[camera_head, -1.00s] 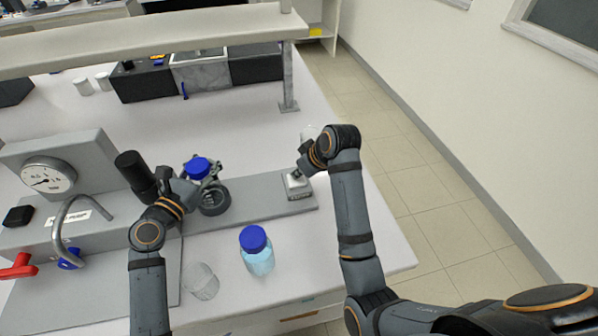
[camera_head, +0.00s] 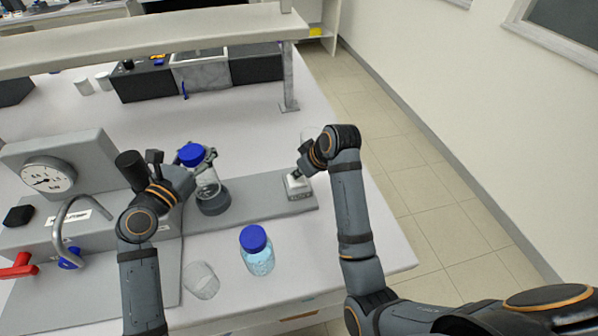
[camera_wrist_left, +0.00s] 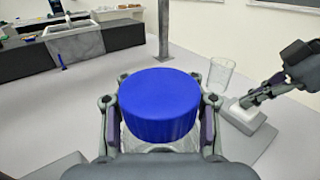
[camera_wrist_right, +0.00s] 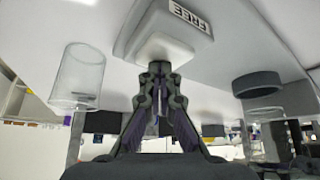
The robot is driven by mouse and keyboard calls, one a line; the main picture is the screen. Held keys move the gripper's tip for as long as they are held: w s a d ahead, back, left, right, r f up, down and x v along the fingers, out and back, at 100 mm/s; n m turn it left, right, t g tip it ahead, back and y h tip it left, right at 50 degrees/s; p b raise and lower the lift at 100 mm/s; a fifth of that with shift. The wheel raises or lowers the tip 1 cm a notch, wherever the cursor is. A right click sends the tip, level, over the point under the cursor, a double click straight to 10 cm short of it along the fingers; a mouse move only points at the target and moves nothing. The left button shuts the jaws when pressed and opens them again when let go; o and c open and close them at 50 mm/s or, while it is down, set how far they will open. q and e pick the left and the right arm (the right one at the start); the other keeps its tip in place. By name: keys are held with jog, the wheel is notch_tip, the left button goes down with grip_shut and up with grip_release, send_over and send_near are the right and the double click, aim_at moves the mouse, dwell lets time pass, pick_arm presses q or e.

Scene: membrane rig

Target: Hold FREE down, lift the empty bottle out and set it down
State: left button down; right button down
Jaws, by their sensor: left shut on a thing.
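The empty clear bottle (camera_head: 207,181) with a blue cap is in my left gripper (camera_head: 195,158), which is shut around it just below the cap. The cap (camera_wrist_left: 160,105) fills the middle of the left wrist view. The bottle's lower end overlaps the dark round holder (camera_head: 213,204); I cannot tell whether it is fully clear. My right gripper (camera_wrist_right: 160,68) has its fingertips together against the light block labelled FREE (camera_wrist_right: 192,17). In the head view the same block (camera_head: 298,187) is at the right end of the grey base.
A second blue-capped bottle (camera_head: 257,252) with pale blue contents stands on the front bench. A clear beaker (camera_head: 201,280) is left of it. A gauge (camera_head: 48,176), bent pipe (camera_head: 75,215) and red handle (camera_head: 18,267) stand left. Bench right of the second bottle is clear.

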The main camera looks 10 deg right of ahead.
jog(key=shift+s+f, duration=0.15)
jog(key=shift+f, duration=0.2)
jog(key=shift+w+r, duration=0.2)
jog(key=shift+r, duration=3.6)
